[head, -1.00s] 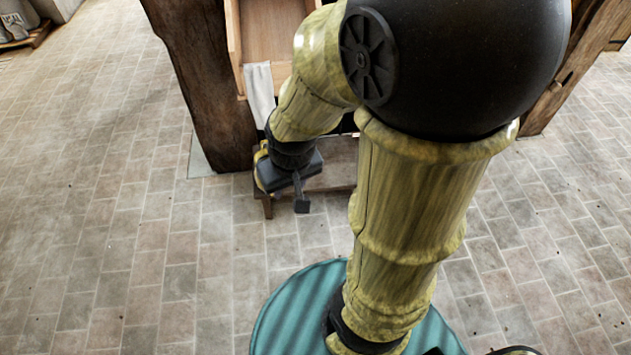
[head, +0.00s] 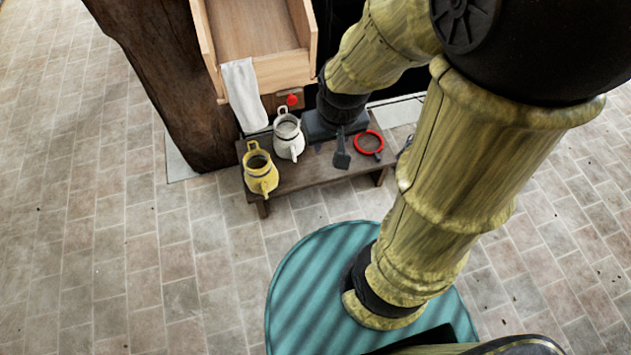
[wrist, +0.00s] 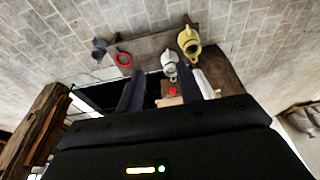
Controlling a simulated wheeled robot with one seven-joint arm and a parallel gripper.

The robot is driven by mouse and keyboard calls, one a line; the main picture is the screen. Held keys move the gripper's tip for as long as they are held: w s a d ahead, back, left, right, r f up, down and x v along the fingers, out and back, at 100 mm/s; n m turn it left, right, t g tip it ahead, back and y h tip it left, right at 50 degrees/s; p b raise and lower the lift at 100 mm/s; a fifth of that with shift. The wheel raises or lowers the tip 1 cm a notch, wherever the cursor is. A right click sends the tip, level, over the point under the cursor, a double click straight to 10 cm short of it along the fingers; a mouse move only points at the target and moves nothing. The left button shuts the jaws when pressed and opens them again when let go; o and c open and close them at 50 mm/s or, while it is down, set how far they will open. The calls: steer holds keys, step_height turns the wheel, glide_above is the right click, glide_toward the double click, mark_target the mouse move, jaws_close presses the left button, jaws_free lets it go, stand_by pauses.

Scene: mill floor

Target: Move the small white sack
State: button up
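I cannot make out a small white sack for certain in any view. Pale, sack-like shapes (wrist: 303,117) show at the right edge of the wrist view, too small and dark to tell their size or colour well. My gripper (head: 330,152) is over the low bench in the head view, partly hidden by my arm. In the wrist view my gripper (wrist: 167,73) has its two dark fingers wide apart, with nothing held between them. A white jug (wrist: 169,66) shows beyond the gap, apart from the fingers.
The low wooden bench (head: 286,186) holds a yellow jug (head: 260,172), a white jug (head: 289,138) and a red-rimmed round tool (head: 368,142). A white cloth (head: 243,92) hangs over a wooden trough (head: 282,70). A thick post (head: 165,85) stands left. The tiled floor at left is clear.

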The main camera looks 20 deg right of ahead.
steer(key=shift+o, duration=0.4)
